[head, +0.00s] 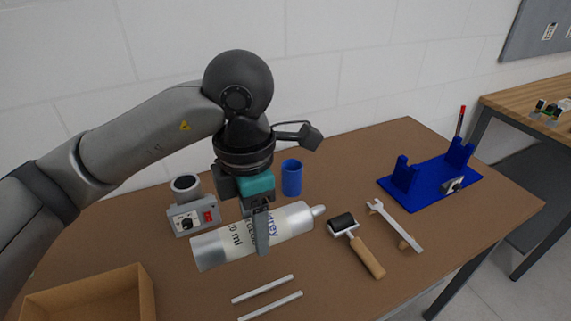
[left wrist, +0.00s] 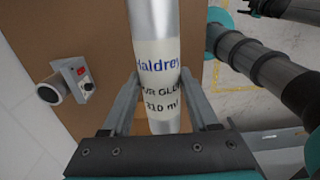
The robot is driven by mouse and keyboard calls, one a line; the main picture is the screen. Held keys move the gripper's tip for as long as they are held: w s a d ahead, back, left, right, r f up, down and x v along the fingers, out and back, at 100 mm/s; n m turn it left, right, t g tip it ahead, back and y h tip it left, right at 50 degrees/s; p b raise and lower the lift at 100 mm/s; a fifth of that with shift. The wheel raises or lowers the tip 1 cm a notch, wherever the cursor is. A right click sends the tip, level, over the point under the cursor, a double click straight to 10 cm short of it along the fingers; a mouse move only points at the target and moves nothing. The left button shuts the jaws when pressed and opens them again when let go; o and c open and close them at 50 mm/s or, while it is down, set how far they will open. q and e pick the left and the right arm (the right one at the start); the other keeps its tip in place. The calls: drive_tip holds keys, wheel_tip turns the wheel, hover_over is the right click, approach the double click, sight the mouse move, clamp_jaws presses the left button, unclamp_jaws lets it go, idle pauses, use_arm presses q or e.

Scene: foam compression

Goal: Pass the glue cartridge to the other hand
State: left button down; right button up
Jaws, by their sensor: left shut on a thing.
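The glue cartridge (head: 290,222) is a pale grey tube with a white printed label and a narrow nozzle pointing right. My left gripper (head: 262,232) is shut on it from above, around the middle at its label. The cartridge lies roughly level and seems to be above the table; the exact gap cannot be told. In the left wrist view the cartridge (left wrist: 157,60) runs between the two fingers, its label facing the camera. My right gripper is not seen in the head view, and I cannot make it out in the left wrist view.
On the brown table (head: 350,290) are a grey device (head: 193,215), blue cup (head: 291,178), roller (head: 357,245), wrench (head: 395,225), two white rods (head: 265,290), an open box (head: 90,295) and a blue stand (head: 430,180). Bare table lies at the front middle.

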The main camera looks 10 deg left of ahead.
use_arm(q)
drive_tip(key=f+m+b, duration=0.1)
drive_tip(key=m, duration=0.1)
drive_tip(key=a+f+m, duration=0.1)
drive_tip(key=m, duration=0.2)
drive_tip(key=shift+a+f+m+b, duration=0.15)
drive_tip(key=shift+m+b, duration=0.15)
drive_tip(key=shift+b, duration=0.1)
drive_tip(key=f+m, duration=0.1)
drive_tip(key=m, duration=0.1)
drive_tip(key=a+m+b, duration=0.1)
drive_tip(key=m, duration=0.1)
drive_tip(key=f+m, duration=0.1)
drive_tip(key=m, duration=0.2)
drive_tip(key=shift+a+f+b, duration=0.3)
drive_tip(key=shift+a+b, duration=0.05)
drive_tip(key=shift+b, duration=0.05)
drive_tip(key=a+f+m+b, duration=0.1)
drive_tip(key=m, duration=0.3)
drive_tip(key=f+m+b, duration=0.1)
drive_tip(key=m, duration=0.3)
drive_tip(key=a+f+m+b, duration=0.1)
drive_tip(key=f+m, duration=0.1)
drive_tip(key=m, duration=0.2)
drive_tip(key=shift+s+a, duration=0.2)
drive_tip(key=shift+a, duration=0.1)
